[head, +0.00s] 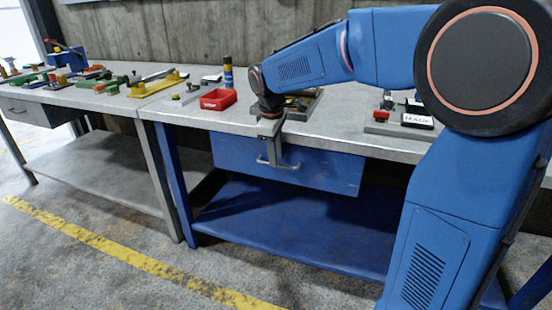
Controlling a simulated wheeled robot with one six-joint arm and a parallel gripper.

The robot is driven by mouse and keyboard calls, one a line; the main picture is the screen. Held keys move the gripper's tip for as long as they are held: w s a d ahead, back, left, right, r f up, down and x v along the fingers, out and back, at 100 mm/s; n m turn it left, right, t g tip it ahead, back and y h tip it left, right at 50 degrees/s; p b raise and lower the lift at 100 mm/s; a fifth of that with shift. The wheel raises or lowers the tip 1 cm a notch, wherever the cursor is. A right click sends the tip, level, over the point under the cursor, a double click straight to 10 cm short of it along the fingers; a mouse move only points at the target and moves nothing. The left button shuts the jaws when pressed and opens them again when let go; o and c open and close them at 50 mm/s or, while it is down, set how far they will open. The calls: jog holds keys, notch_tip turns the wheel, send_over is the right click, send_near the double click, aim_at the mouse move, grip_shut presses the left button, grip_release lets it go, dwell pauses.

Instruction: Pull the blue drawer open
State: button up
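The blue drawer (325,172) hangs under the grey top of the right workbench, and its front sits close beneath the top's front edge. Its light metal handle (288,166) is a horizontal bar near the middle of the front. My gripper (271,158) points down in front of the drawer, with its fingers at the handle's left part. The fingers overlap the handle in this view; I cannot tell whether they touch or grip it. The finger gap is too small to make out.
The blue lower shelf (290,225) lies below the drawer. A red bin (218,99) and a spray can (228,76) stand on the benchtop (330,128). A second bench on the left has a grey drawer (25,110). The floor in front, with a yellow line (110,249), is clear.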

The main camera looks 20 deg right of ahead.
jog(key=shift+w+d+f, duration=0.15)
jog(key=shift+f, duration=0.7)
grip_shut()
jog(key=s+a, duration=0.9)
jog(key=s, duration=0.3)
jog(key=s+a, duration=0.9)
jog(key=s, duration=0.4)
jog(key=shift+s+a, duration=0.25)
jog(key=shift+a, duration=0.05)
grip_release()
